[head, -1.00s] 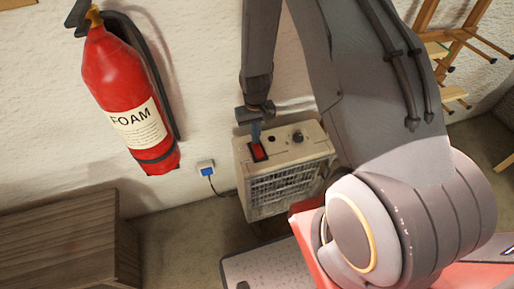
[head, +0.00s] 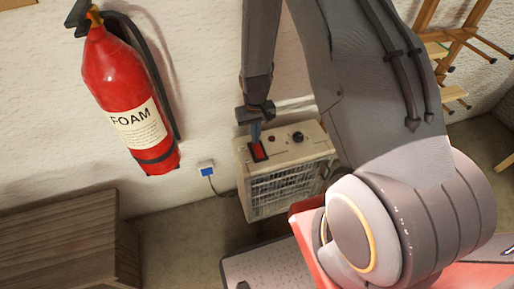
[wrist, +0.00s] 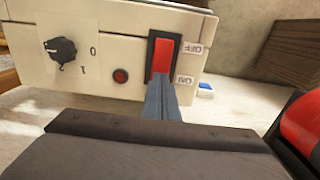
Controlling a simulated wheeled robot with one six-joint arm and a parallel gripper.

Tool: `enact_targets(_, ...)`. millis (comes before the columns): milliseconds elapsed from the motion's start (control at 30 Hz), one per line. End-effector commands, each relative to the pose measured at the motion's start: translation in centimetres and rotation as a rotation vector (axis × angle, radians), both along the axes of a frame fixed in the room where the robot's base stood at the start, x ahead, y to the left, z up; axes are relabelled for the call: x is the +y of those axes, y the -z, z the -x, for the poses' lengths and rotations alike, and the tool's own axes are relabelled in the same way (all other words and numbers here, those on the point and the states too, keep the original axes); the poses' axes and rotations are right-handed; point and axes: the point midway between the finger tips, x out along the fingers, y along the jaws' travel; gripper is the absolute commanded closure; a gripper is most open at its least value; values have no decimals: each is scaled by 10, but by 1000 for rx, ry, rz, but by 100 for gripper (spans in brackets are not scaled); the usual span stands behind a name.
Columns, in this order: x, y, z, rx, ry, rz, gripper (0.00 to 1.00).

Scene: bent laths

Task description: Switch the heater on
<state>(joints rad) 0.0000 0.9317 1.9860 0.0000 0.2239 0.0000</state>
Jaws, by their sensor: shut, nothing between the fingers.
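The heater (head: 285,190) is a cream box with a front grille, standing on the floor against the wall. On its top are a red rocker switch (head: 258,151) in a black frame, a small red lamp (wrist: 121,76) and a black knob (wrist: 62,49). In the wrist view the switch (wrist: 162,55) has an OFF label at its far end and an ON label at its near end. My gripper (head: 256,138) is shut and empty, pointing down. In the wrist view its fingertips (wrist: 160,84) are at the ON end of the switch; I cannot tell whether they touch it. The lamp looks dark red.
A red foam extinguisher (head: 128,100) hangs on the wall to the left. A blue plug in a socket (head: 207,169) sits left of the heater, with a cord. A wooden cabinet (head: 60,245) stands lower left and a wooden rack (head: 450,45) upper right.

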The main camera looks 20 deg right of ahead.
Motion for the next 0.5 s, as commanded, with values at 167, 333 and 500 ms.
enact_targets(167,0,1,0,0,0,0,100)
enact_targets(333,0,3,0,0,0,0,100)
enact_targets(500,0,6,0,0,0,0,100)
